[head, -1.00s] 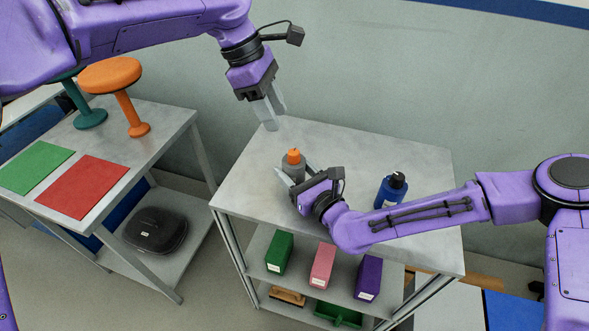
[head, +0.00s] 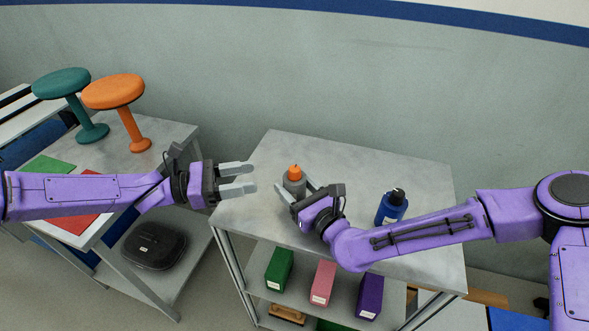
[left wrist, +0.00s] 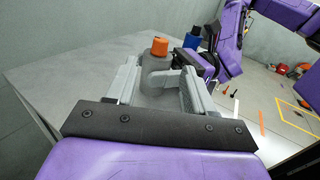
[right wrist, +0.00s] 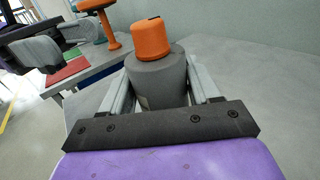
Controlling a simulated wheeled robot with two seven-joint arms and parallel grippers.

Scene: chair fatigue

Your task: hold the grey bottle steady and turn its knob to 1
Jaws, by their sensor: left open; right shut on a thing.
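The grey bottle (head: 294,186) stands upright on the metal table, with an orange knob (head: 294,171) on top. My right gripper (head: 296,192) is shut around the bottle's body from the front right. In the right wrist view the grey body (right wrist: 157,82) sits between its fingers, and the orange knob (right wrist: 151,40) has a dark mark on its top. My left gripper (head: 252,178) is open and empty, level, to the left of the bottle, its fingers pointing at it. The left wrist view shows the orange knob (left wrist: 160,47) beyond its fingers. I cannot read any number.
A blue bottle with a black cap (head: 392,205) stands on the table (head: 345,160) to the right. Green, pink and purple boxes (head: 322,283) are on the shelf below. A second table at the left holds teal and orange stools (head: 113,92). The table behind the bottle is clear.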

